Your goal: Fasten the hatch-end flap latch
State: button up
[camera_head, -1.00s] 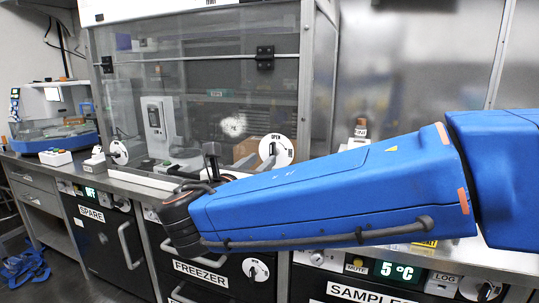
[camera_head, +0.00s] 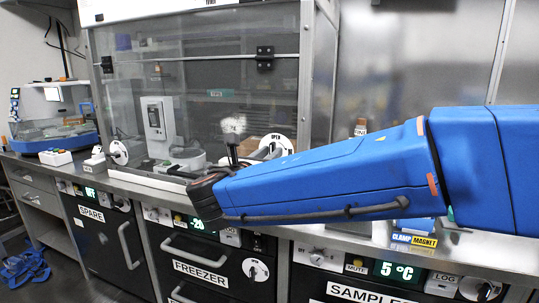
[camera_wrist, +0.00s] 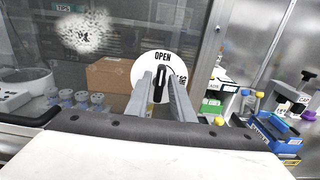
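The flap latch is a white round dial (camera_wrist: 150,62) at the right end of the glass hatch. Its black handle (camera_wrist: 161,80) stands upright, pointing at the word OPEN; a second label at the right is partly covered. In the head view the dial (camera_head: 283,143) shows behind my arm, its lower part hidden. My gripper (camera_wrist: 159,80) is open, with its two grey fingers spread to either side of the handle in the wrist view. I cannot tell whether they touch it. In the head view my gripper (camera_head: 232,152) is left of the dial.
Behind the glass are a cardboard box (camera_wrist: 108,75) and several grey-capped vials (camera_wrist: 82,98). A metal post (camera_wrist: 208,45) stands right of the dial. Another dial (camera_head: 118,152) is at the hatch's left end. The freezer drawer (camera_head: 200,262) is below.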

grip_shut()
jog(key=shift+m, duration=0.3)
jog(key=m, duration=1.1)
jog(key=f+m, duration=0.1)
jog(key=m, duration=0.5)
jog(key=shift+s+d, duration=0.2)
jog(key=shift+d, duration=0.2)
jog(key=shift+m, duration=0.3)
jog(key=shift+o, duration=1.9)
grip_release()
